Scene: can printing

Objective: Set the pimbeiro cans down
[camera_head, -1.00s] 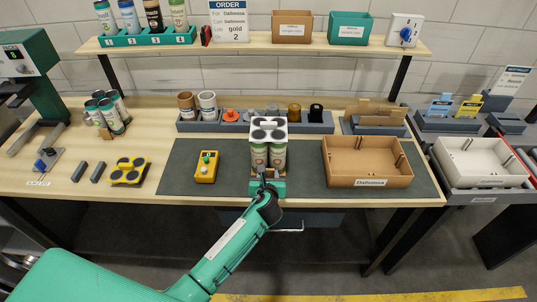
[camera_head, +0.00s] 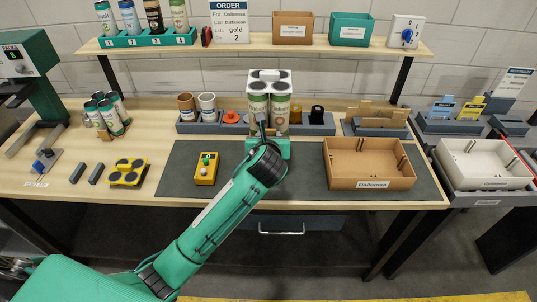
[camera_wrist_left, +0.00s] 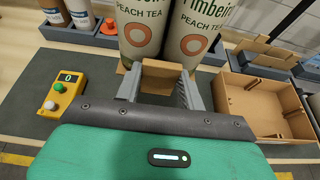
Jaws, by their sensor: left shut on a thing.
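The pimbeiro cans (camera_head: 258,112) are white and green and stand upright side by side under a white top holder (camera_head: 269,84) with dark round pads. In the left wrist view the cans (camera_wrist_left: 140,25) read "PEACH TEA" with an orange ring. My left gripper (camera_head: 266,140) is at the lower front of this pack, held above the grey mat (camera_head: 225,185). In the left wrist view its fingers (camera_wrist_left: 159,88) are shut on a tan cardboard-like part at the front of the pack. The pack's rear and underside are hidden. My right gripper is not in view.
An open cardboard box (camera_head: 370,184), empty inside, stands at the mat's right. A yellow button box (camera_head: 206,168) is on its left. A grey rack (camera_head: 325,127) with cups and small parts is behind the pack. The mat's front middle is clear.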

